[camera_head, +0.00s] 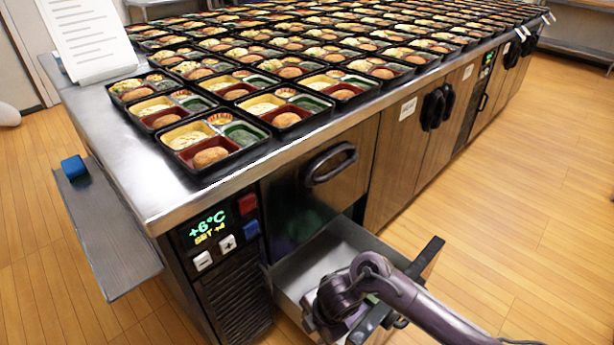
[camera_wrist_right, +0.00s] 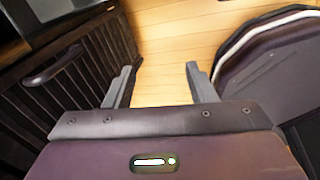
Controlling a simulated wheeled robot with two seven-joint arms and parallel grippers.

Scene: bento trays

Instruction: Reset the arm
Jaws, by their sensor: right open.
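My right arm (camera_head: 400,290) comes in from the lower right of the head view. Its wrist end is at the open metal drawer (camera_head: 345,240), over its near side and in front of part of it. In the right wrist view my right gripper (camera_wrist_right: 158,82) is open. Its two grey fingers stand apart with nothing between them, and wooden floor shows beyond. The fingertips cannot be made out in the head view. My left gripper is not in view.
Many filled bento trays (camera_head: 213,140) cover the steel counter (camera_head: 165,195). A side shelf (camera_head: 105,230) with a blue block (camera_head: 74,168) juts out at the left. A control panel (camera_head: 215,230) reads +6°C. A dark slatted panel (camera_wrist_right: 85,85) is left of the gripper. Floor at right is clear.

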